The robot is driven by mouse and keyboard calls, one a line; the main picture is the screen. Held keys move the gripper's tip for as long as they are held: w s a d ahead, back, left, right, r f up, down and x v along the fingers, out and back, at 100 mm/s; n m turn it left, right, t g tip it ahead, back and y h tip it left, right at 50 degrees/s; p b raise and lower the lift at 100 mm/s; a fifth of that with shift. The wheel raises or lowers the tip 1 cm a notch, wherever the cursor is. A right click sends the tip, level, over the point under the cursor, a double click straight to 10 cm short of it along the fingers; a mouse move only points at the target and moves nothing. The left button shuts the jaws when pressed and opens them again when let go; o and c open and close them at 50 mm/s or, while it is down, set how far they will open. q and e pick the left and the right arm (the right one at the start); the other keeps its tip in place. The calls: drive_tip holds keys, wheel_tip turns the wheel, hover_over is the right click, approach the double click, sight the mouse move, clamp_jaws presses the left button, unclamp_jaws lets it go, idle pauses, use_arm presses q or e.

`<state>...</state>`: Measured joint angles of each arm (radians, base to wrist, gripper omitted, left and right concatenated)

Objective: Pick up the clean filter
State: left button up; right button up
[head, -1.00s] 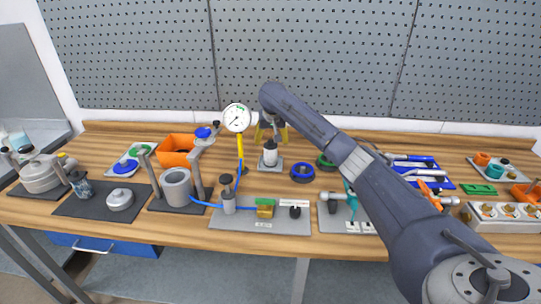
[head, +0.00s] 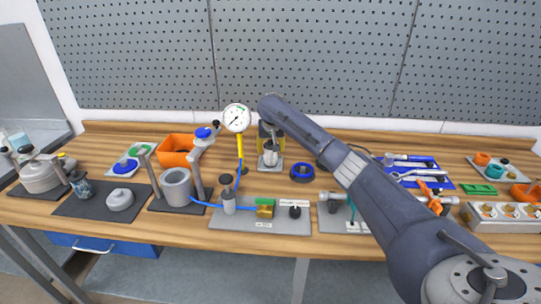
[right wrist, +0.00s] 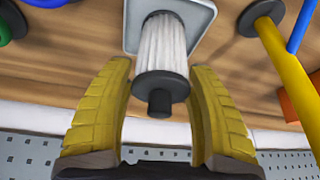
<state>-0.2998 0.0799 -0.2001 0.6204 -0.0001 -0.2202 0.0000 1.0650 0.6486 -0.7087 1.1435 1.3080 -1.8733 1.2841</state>
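The clean filter (right wrist: 162,50) is a white pleated cylinder with a dark end cap. It stands on a light square plate (right wrist: 200,18), which also shows in the head view (head: 262,166) near the back middle of the table. My right gripper (right wrist: 162,70) has its yellow fingers apart, one on each side of the filter, with only narrow gaps to it. In the head view, my right gripper (head: 270,138) is right over the filter (head: 270,155) and partly hides it. My left gripper is not in view.
A pressure gauge (head: 237,117) on a yellow stem (head: 240,148) stands close to the left of my right gripper. A blue ring (head: 302,172) lies to the right of the filter's plate. An orange bin (head: 172,150) is farther left. Pegboard rises behind the table.

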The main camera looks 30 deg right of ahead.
drive_tip(key=c, duration=0.8)
drive_tip(key=shift+c, duration=0.2)
drive_tip(key=shift+r, duration=0.1)
